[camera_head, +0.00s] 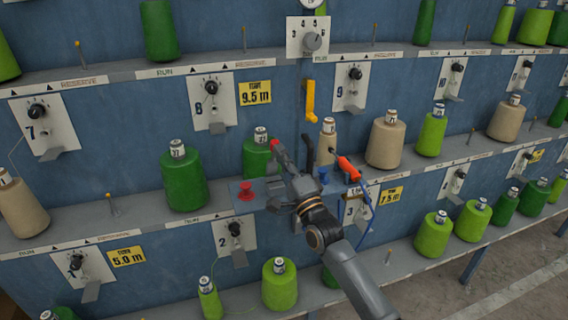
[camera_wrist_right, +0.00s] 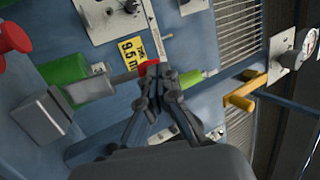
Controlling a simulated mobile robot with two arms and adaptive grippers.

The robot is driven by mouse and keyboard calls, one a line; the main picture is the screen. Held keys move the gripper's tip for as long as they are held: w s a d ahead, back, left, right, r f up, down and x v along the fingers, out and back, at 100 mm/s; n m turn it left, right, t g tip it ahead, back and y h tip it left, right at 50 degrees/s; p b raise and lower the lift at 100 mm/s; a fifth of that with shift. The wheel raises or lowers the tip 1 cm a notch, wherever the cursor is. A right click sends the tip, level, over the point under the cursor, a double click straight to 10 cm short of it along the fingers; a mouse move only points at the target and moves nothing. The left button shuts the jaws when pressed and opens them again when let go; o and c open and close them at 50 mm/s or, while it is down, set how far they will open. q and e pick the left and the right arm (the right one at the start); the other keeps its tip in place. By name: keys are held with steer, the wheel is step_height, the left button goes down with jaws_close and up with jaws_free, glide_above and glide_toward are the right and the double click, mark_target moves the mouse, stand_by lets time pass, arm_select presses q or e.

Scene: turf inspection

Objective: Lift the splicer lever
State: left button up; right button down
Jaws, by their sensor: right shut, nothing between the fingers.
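My right gripper (camera_head: 277,148) is shut and empty in front of the machine's middle shelf, its fingers pointing up and left. A small red end piece (camera_wrist_right: 149,67) shows at its fingertips in the right wrist view. A grey bar (camera_wrist_right: 124,78) runs from there towards a grey block (camera_wrist_right: 45,117); this looks like the splicer lever, but I cannot tell whether the fingers touch it. In the head view the arm hides most of this spot. The left gripper is not in view.
A red knob (camera_head: 245,190) and a blue knob (camera_head: 323,175) sit nearby. An orange handle (camera_head: 348,168) with a blue hose is right of the gripper. A yellow bracket (camera_head: 310,100) stands above. Green spools (camera_head: 183,178) and tan spools (camera_head: 385,142) line the shelves.

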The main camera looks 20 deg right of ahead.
steer(key=shift+w+r, duration=0.5)
steer(key=shift+w, duration=0.15)
steer(key=shift+r, duration=0.2)
